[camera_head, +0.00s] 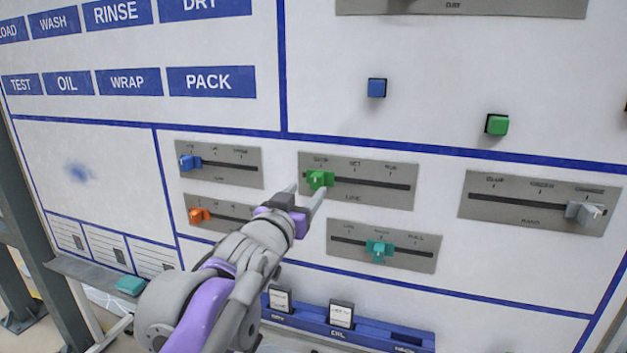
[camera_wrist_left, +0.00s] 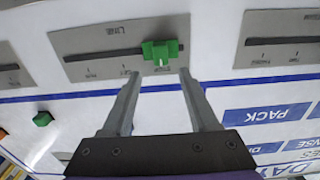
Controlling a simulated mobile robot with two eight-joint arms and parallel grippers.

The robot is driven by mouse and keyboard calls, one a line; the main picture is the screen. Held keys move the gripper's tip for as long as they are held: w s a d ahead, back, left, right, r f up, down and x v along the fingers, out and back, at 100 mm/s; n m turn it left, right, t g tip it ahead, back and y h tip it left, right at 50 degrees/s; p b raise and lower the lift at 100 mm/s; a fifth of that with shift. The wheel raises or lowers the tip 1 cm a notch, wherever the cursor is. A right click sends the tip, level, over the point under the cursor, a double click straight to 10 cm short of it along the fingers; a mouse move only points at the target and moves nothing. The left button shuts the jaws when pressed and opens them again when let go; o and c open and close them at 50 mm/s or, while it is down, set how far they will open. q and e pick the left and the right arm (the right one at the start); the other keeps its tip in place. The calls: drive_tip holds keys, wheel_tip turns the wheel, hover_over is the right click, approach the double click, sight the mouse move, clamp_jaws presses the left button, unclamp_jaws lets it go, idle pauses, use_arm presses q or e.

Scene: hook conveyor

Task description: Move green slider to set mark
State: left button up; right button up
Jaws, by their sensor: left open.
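The green slider (camera_head: 320,179) sits at the left end of its dark slot on a grey plate (camera_head: 402,200) labelled LINE. Its left label seems to read STOP, and the set mark (camera_head: 355,163) is near the slot's middle. My left gripper (camera_head: 305,192) is open at the slider, its fingers pointing at the panel. In the left wrist view, upside down, the green slider (camera_wrist_left: 160,50) lies between the lines of the two open fingertips (camera_wrist_left: 160,73). I cannot tell whether the tips reach around it. My right gripper is not in view.
A blue slider (camera_head: 190,162) and an orange slider (camera_head: 200,215) are to the left. A teal slider (camera_head: 379,250) is below, and a grey slider (camera_head: 583,213) is at right. Blue (camera_head: 376,88) and green (camera_head: 497,125) buttons stick out above. A blue card rack (camera_head: 370,332) juts out below.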

sight(315, 180)
use_arm(q)
drive_tip(key=x, duration=0.6)
drive_tip(key=shift+a+p, duration=0.1)
drive_tip(key=shift+p, duration=0.3)
drive_tip(key=shift+c, duration=0.2)
clamp_jaws()
idle(0.8)
